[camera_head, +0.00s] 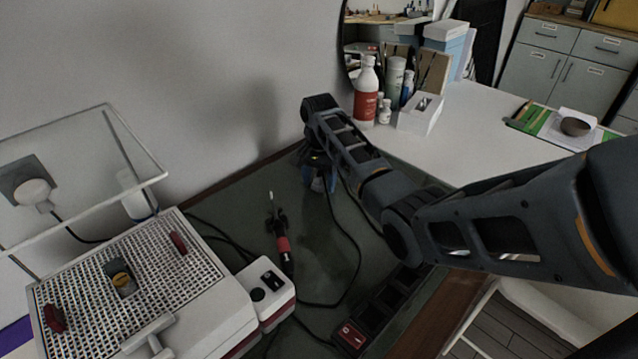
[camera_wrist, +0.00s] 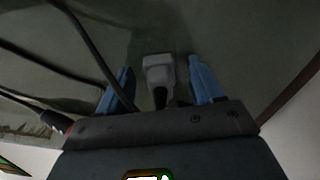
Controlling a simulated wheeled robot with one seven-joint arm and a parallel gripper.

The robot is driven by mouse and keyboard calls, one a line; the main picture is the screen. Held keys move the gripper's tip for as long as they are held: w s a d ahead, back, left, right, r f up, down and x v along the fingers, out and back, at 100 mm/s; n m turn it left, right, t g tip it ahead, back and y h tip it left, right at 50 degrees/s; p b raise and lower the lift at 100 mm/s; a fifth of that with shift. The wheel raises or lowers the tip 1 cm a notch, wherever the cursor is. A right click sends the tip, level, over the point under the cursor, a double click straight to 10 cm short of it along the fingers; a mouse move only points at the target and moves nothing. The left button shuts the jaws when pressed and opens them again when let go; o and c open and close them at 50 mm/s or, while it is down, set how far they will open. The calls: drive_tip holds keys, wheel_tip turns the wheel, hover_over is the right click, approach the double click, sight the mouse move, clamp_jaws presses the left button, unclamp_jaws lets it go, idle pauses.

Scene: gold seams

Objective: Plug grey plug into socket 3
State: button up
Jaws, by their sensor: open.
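The grey plug (camera_wrist: 159,70) lies on the dark green table surface in the wrist view, with its dark cord end towards my gripper. My gripper (camera_wrist: 162,84) is open, with one blue finger on each side of the plug and gaps between. In the head view my gripper (camera_head: 319,181) points down near the back of the table, and the plug is hidden there. A dark power strip (camera_head: 391,299) with a red switch (camera_head: 351,336) lies near the table's right edge. My arm covers part of its far end, and I cannot read any socket number.
A soldering iron (camera_head: 283,245) stands left of my gripper, beside a white station (camera_head: 265,290). A perforated white box (camera_head: 140,285) fills the lower left. Black cables cross the table. A white desk (camera_head: 470,130) with bottles stands behind.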

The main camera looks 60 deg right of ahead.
sight(319, 175)
drive_tip(key=c, duration=1.1)
drive_tip(key=shift+r, duration=0.15)
drive_tip(key=shift+r, duration=0.65)
wheel_tip(319, 175, up, 3)
drive_tip(key=shift+s+d+r+p, duration=0.5)
drive_tip(key=shift+s+d+r, duration=0.5)
drive_tip(key=shift+s, duration=0.75)
drive_tip(key=shift+s+d+r+p, duration=0.6)
drive_tip(key=shift+s+r, duration=0.55)
drive_tip(key=shift+s, duration=0.6)
drive_tip(key=shift+s+d+r+p, duration=0.4)
drive_tip(key=shift+s+d+r, duration=0.65)
drive_tip(key=shift+s, duration=0.7)
drive_tip(key=shift+a, duration=0.1)
